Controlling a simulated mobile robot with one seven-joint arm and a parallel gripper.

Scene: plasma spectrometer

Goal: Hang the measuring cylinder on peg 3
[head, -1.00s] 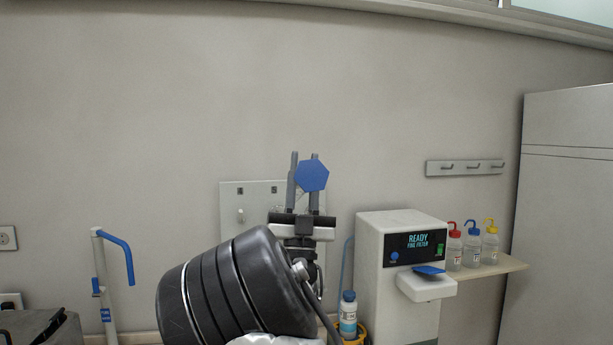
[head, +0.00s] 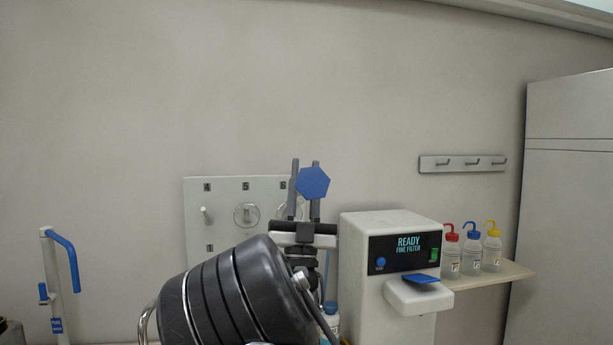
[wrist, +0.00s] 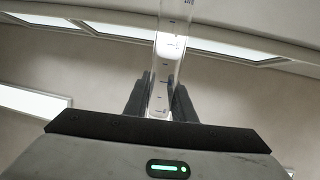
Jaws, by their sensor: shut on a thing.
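My gripper (head: 305,170) is raised and shut on the measuring cylinder. The cylinder's blue hexagonal base (head: 313,182) faces the head camera. In the wrist view, the clear graduated tube (wrist: 168,70) stands between the two dark fingers (wrist: 158,100). The white pegboard (head: 225,222) is on the wall behind and left of my gripper, with small labels that seem to read 4, 5 and 6 on its upper row. A peg (head: 207,215) shows under the left label and another, with a round disc behind it (head: 246,215), under the middle one. My arm hides the lower right of the board, and I cannot see peg 3.
A white machine (head: 390,265) reading "READY FINE FILTER" stands close right of my arm. Wash bottles (head: 471,252) stand on a shelf (head: 508,271). A hook rail (head: 462,163) is on the wall. A stand with a blue handle (head: 62,260) is at left.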

